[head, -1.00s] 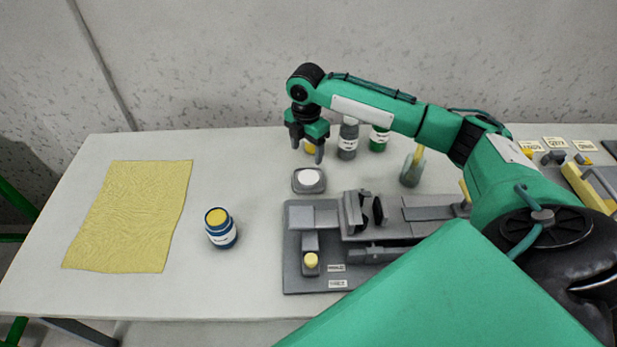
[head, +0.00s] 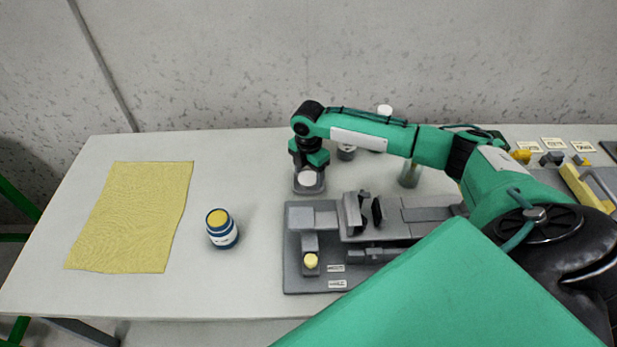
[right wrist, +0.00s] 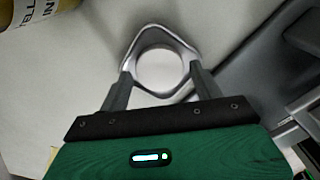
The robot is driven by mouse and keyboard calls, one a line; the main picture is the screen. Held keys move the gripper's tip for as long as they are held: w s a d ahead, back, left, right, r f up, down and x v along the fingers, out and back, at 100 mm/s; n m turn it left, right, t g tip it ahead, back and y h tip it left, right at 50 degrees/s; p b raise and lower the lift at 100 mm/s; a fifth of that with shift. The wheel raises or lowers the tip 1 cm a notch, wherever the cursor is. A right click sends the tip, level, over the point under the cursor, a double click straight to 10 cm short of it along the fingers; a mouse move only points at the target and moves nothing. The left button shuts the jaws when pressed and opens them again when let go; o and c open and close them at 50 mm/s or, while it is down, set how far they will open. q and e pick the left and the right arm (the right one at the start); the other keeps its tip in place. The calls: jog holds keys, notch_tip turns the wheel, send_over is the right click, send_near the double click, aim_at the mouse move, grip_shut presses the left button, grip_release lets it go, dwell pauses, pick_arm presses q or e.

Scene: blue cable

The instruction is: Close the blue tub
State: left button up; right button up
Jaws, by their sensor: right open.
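The blue tub (head: 222,230) stands upright on the table, left of centre, with a white label and a yellow top surface; no lid shows on it. A white round disc, which looks like a lid (head: 307,179), lies on a small grey holder (head: 311,190) right of the tub. My right gripper (head: 309,170) points down at the disc. In the right wrist view its open fingers (right wrist: 158,75) stand on either side of the disc (right wrist: 162,70) and holder; I cannot tell whether they touch. My left gripper is out of view.
A grey fixture board (head: 300,278) with a clamp and yellow knob lies in front of the arm. A yellow cloth (head: 130,215) lies at left. The table around the blue tub is clear.

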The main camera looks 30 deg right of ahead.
aim_at(308, 178)
jog(key=shift+f, duration=0.55)
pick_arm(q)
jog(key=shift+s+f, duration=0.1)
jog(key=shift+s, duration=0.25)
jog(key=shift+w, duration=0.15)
pick_arm(e)
jog(key=c, duration=0.7)
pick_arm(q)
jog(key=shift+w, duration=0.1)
pick_arm(e)
jog(key=shift+c, duration=0.2)
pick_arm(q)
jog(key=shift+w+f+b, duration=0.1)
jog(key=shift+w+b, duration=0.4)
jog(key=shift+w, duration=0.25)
pick_arm(e)
notch_tip(308, 178, up, 20)
